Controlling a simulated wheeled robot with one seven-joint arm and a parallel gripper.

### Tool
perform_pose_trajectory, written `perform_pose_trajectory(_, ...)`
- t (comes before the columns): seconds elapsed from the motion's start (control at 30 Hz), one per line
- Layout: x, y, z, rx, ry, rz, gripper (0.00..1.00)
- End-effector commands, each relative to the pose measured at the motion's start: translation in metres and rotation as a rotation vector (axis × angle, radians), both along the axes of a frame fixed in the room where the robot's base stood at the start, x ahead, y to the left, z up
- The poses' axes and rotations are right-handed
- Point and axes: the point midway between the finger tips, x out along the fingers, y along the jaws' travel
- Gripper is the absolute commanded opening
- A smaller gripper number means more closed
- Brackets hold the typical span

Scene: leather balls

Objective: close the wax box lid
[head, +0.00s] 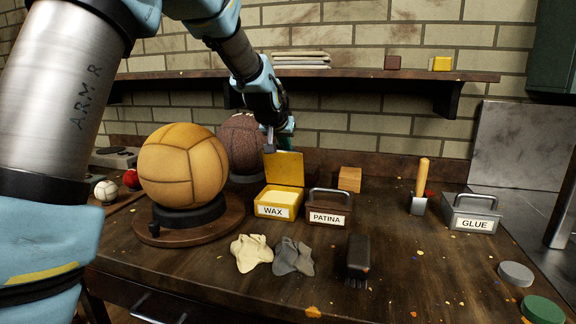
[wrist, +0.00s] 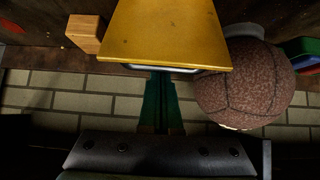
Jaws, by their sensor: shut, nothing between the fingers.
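The yellow wax box (head: 278,203) stands on the workbench with its WAX label facing front and pale wax showing inside. Its yellow lid (head: 284,168) stands open, raised at the back of the box. In the wrist view the lid (wrist: 165,32) fills the top middle, with a grey handle bar along its edge. My gripper (head: 287,130) is above and behind the raised lid. In the wrist view its green fingers (wrist: 162,78) are together and empty, their tips at the lid's handle edge; I cannot tell if they touch it. The lid hides part of the tips.
A brown patina box (head: 329,208) stands close right of the wax box. A dark brown ball (head: 241,143) is behind left, and a tan ball (head: 183,165) sits on a stand at left. A wooden block (head: 350,179) is behind right. Cloths (head: 272,255) lie in front.

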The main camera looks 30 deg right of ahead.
Motion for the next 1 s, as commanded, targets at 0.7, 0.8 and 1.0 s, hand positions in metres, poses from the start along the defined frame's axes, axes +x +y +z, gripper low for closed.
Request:
perform_pose_trajectory(0.7, -0.038, 0.035, -0.023, -0.298, -0.321, -0.001, 0.0)
perform_pose_trajectory(0.8, -0.042, 0.039, -0.026, -0.339, -0.365, 0.0, 0.0)
perform_pose_trajectory(1.0, -0.05, 0.046, -0.034, -0.421, -0.452, 0.0, 0.0)
